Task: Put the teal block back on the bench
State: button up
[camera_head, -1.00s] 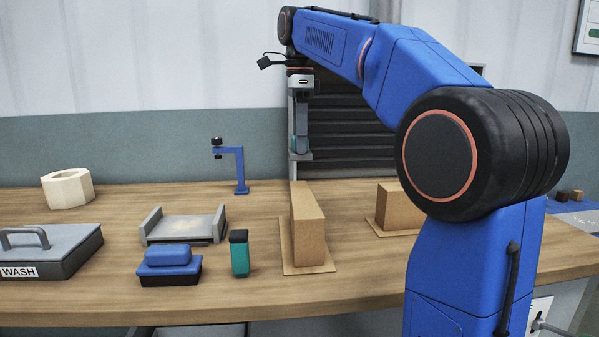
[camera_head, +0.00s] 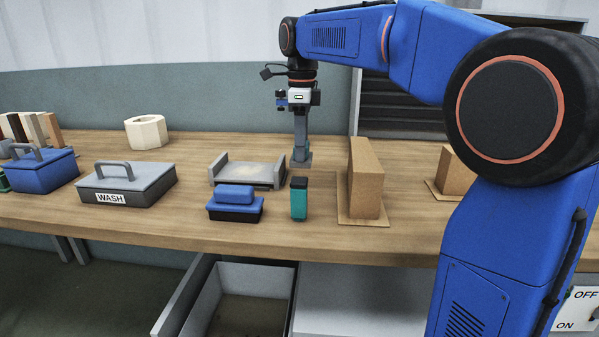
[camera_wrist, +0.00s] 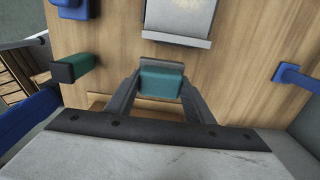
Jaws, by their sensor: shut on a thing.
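The teal block (camera_wrist: 161,81) is between the two fingers of my gripper (camera_wrist: 160,92) in the wrist view, which is shut on it. In the head view my gripper (camera_head: 302,160) hangs pointing down over the bench (camera_head: 110,222), just right of the grey tray-like stand and behind the black-capped teal item. The fingers mostly hide the block there. In the wrist view bare wood of the bench (camera_wrist: 120,35) shows around the block. I cannot tell whether the block touches the bench.
A black-capped teal item (camera_head: 299,200), a blue-and-black piece (camera_head: 235,202) and a grey stand (camera_head: 248,172) are close by. A tall cardboard-coloured block (camera_head: 366,180) stands right of the gripper. A WASH box (camera_head: 125,184) is left. A blue clamp (camera_wrist: 298,75) shows in the wrist view.

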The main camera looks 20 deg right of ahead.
aim_at(302, 166)
jog(key=shift+f, duration=3.1)
jog(key=o, duration=1.2)
jog(key=shift+f, duration=0.15)
notch_tip(302, 166, up, 12)
jog(key=shift+r, duration=0.15)
